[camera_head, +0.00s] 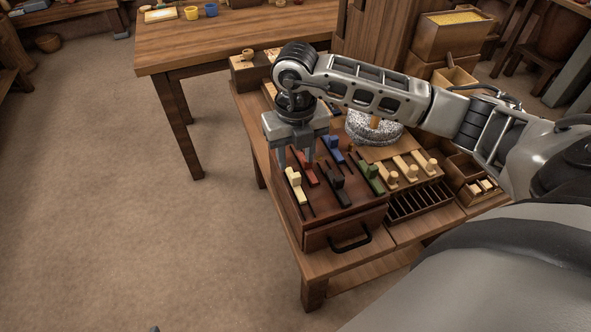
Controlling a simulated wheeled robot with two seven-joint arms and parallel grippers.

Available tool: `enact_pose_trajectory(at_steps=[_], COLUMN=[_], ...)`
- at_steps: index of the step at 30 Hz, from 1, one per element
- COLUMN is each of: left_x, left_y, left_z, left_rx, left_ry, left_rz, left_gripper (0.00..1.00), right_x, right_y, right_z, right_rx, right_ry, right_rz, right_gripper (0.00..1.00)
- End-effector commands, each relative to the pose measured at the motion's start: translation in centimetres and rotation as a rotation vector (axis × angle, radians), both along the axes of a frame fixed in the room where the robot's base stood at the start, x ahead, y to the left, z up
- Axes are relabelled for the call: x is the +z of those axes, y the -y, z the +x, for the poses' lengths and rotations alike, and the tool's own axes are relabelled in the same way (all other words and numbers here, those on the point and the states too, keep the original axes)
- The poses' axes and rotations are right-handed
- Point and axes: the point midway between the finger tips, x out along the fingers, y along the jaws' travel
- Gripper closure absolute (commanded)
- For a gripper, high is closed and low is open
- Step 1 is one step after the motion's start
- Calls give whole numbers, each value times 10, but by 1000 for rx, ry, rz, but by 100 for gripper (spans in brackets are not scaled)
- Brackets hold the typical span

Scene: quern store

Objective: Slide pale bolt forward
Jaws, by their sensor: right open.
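The pale bolt (296,186) is a cream slider with a raised knob. It lies on the sloping top of a brown wooden box (317,205), at its left front, beside a dark slot. My right gripper (295,162) points down over the box's left side, close to the far end of the pale bolt. Its two fingers are apart, with nothing seen between them. Whether a fingertip touches the bolt cannot be told. My left gripper is not in view.
A red bolt (310,174), a blue bolt (334,152), a dark bolt (338,187) and a green bolt (369,178) sit close by on the box. A drawer handle (351,241) sticks out in front. A grey stone quern (373,133) stands behind. Open floor lies left.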

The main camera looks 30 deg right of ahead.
Motion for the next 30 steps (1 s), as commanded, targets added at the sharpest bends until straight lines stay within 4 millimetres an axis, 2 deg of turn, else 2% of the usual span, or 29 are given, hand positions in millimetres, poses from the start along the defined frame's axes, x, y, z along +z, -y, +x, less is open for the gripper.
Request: enact_pose_trajectory(at_steps=[3,9,21,22,26,30], left_x=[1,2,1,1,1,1], left_y=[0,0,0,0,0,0], left_z=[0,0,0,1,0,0], left_rx=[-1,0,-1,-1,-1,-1], left_ry=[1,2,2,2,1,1], left_rz=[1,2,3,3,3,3], left_gripper=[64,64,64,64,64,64], right_x=[-24,-49,-56,-56,-56,-56], right_y=[-1,-1,-1,-1,-1,-1], right_z=[-1,0,0,0,0,0], right_rx=[0,0,2,2,2,3], right_ry=[-6,-3,0,0,0,0], right_rz=[1,2,2,2,2,2], right_gripper=[58,58,58,64,100,100])
